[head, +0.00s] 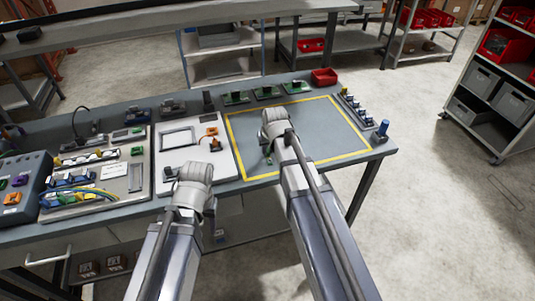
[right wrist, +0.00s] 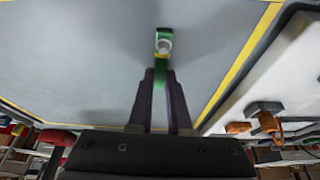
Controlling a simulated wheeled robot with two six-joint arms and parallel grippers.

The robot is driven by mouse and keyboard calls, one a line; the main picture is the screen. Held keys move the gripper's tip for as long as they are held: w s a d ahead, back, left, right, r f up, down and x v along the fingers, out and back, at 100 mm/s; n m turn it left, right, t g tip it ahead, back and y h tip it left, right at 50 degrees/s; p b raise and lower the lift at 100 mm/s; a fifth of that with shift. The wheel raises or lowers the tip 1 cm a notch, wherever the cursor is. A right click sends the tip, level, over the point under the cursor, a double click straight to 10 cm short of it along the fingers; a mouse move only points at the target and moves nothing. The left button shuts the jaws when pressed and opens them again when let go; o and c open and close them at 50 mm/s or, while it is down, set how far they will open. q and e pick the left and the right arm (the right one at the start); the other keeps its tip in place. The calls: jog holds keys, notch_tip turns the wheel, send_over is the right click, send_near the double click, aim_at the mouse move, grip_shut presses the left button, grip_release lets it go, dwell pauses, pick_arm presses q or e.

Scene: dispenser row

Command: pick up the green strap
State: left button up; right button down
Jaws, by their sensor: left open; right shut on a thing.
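In the head view a bit of green (head: 269,160) shows below my right wrist; the wrist hides most of that gripper. My left gripper (head: 172,174) is open beside the white panel's lower left, its fingers mostly hidden by its own wrist.
Yellow tape (head: 236,148) frames the mostly clear work area. Left of it are a white panel (head: 225,164) with an orange part (head: 213,132) and a crowded board (head: 115,190). Green parts (head: 265,92) and a red bin (head: 324,77) line the back; a blue-topped item (head: 383,128) stands right.

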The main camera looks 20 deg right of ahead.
aim_at(268, 151)
dwell(0.4)
notch_tip(268, 151, up, 10)
jog(key=p, duration=1)
jog(key=shift+r+p, duration=1.15)
dwell(0.5)
notch_tip(268, 151, up, 3)
jog(key=p, duration=0.2)
jog(key=shift+f+p, duration=0.15)
jog(key=shift+p, duration=0.25)
